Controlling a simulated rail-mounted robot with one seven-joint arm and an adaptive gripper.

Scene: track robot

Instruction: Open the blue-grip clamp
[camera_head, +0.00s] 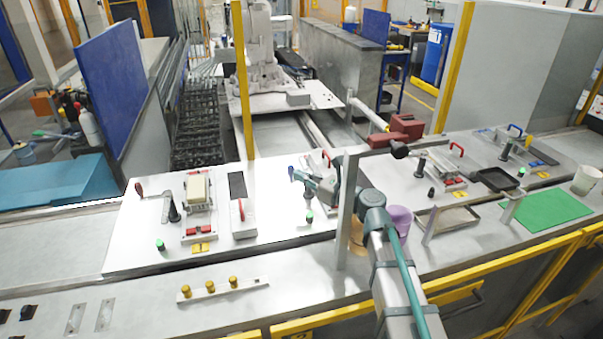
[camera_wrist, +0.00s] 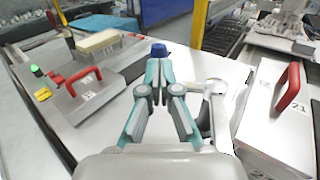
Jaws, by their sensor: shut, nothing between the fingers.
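The clamp's blue grip (camera_head: 291,171) is a small blue knob at mid-table, left of my gripper (camera_head: 304,176). In the wrist view the blue grip (camera_wrist: 160,50) sits just beyond the tips of my gripper (camera_wrist: 157,76), in line with them. My fingers are together with nothing between them. I cannot tell whether the tips touch the grip. A pale metal part (camera_wrist: 215,88), apparently of the clamp, shows right of the fingers. My arm and gripper hide much of the clamp in the head view.
A grey box with a red handle (camera_wrist: 291,87) is close on the right in the wrist view. A metal upright (camera_head: 346,215) stands beside my arm.

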